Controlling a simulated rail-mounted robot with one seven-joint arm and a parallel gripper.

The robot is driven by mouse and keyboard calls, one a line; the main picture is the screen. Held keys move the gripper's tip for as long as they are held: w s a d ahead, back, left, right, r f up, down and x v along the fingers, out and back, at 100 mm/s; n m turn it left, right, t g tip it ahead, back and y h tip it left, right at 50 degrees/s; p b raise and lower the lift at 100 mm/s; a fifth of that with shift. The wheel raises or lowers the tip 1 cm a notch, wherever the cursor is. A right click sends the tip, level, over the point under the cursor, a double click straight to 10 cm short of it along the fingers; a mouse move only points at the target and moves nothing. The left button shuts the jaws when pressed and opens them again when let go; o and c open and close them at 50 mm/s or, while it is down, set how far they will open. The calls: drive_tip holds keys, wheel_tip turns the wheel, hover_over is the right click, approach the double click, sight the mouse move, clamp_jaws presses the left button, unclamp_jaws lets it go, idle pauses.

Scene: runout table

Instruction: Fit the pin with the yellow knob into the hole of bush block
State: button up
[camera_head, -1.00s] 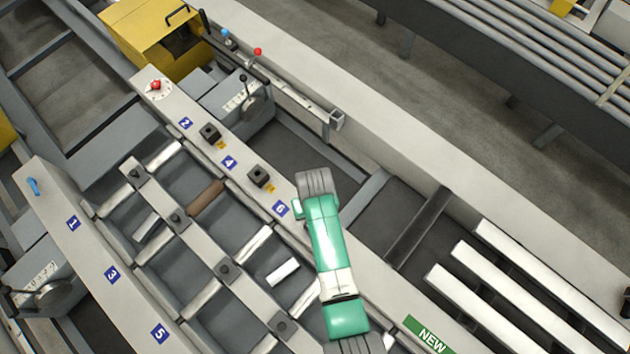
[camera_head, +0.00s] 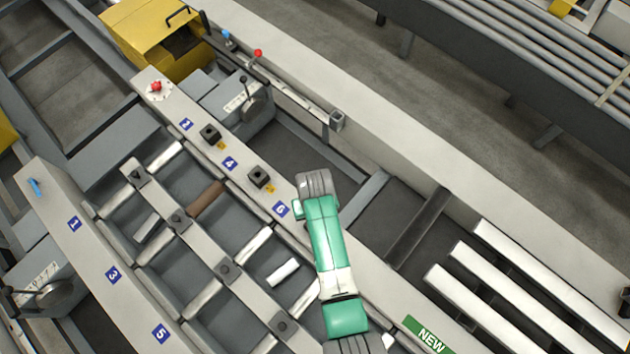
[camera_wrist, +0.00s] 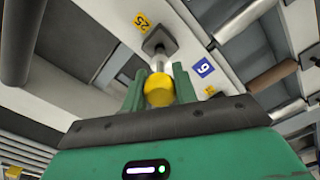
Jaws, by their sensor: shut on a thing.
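In the wrist view, my gripper (camera_wrist: 159,88) has its green fingers closed on the yellow knob (camera_wrist: 158,91) of the pin. The pale metal shaft (camera_wrist: 160,63) points away from me toward a dark square bush block (camera_wrist: 159,38) beside a yellow label reading 25. The shaft lines up closely with the block and overlaps it in the picture. I cannot tell whether its tip is inside the hole.
Two other dark blocks, (camera_head: 210,132) and (camera_head: 259,177), stand on the same pale rail, near labels 2 and 4. A blue label 6 (camera_wrist: 203,67) is right of the pin.

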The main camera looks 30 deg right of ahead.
drive_tip(key=shift+f+b, duration=2.25)
drive_tip(key=shift+f, duration=0.65)
drive_tip(key=o, duration=1.1)
drive_tip(key=shift+r, duration=0.1)
drive_tip(key=shift+r, duration=0.1)
wheel_tip(320, 180, up, 8)
drive_tip(key=shift+f+p, duration=0.2)
drive_tip(key=shift+p, duration=0.4)
